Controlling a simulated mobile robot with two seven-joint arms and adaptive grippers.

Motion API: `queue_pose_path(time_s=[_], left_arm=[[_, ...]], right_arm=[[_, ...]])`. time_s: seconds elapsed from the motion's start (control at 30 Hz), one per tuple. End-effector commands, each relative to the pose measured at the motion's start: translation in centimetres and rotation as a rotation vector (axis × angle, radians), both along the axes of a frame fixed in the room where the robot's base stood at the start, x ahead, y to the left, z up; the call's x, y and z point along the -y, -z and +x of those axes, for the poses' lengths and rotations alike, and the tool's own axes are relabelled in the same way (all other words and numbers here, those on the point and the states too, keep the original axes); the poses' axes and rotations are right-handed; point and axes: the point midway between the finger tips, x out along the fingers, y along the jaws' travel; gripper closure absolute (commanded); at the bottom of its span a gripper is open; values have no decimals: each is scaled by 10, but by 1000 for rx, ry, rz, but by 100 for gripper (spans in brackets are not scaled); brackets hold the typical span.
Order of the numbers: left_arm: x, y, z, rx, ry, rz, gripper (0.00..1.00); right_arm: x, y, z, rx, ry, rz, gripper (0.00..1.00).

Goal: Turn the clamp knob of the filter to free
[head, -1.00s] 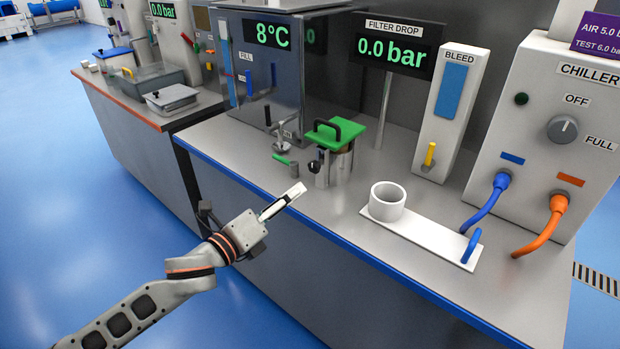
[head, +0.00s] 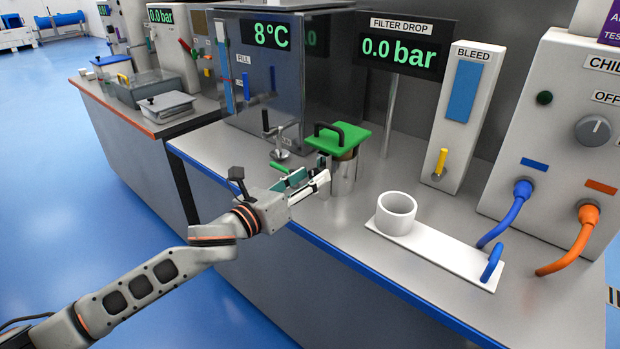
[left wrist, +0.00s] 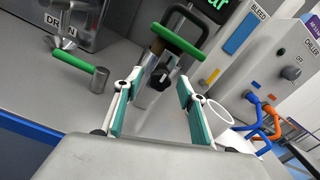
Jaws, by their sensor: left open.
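The filter (head: 344,178) is a metal cylinder on the bench with a green lid and black handle on top. Its clamp knob (left wrist: 160,79) is black with a pale mark and shows on the filter's front in the left wrist view. In the head view my gripper hides the knob. My left gripper (head: 310,180) is open and empty, just in front of the filter. In the left wrist view its two teal-padded fingers (left wrist: 156,92) stand on either side of the knob, apart from it as far as I can tell. My right gripper is not in view.
A green-handled lever (left wrist: 72,63) on a metal post stands left of the filter, close to my left gripper. A white cup (head: 396,214) on a white plate (head: 440,250) is to the right. The bleed panel (head: 464,115) and chiller hoses stand farther right.

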Motion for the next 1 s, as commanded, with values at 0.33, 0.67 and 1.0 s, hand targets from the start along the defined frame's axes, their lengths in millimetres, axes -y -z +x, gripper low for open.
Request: queue_pose_path(time_s=[0.33, 0.67, 1.0], left_arm=[[3, -1, 5, 1, 0, -1, 60], [3, -1, 4, -1, -1, -1, 98], [3, -5, 4, -52, -1, -75, 98]], right_arm=[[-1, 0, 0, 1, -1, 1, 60], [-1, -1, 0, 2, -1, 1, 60], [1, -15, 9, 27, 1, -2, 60]])
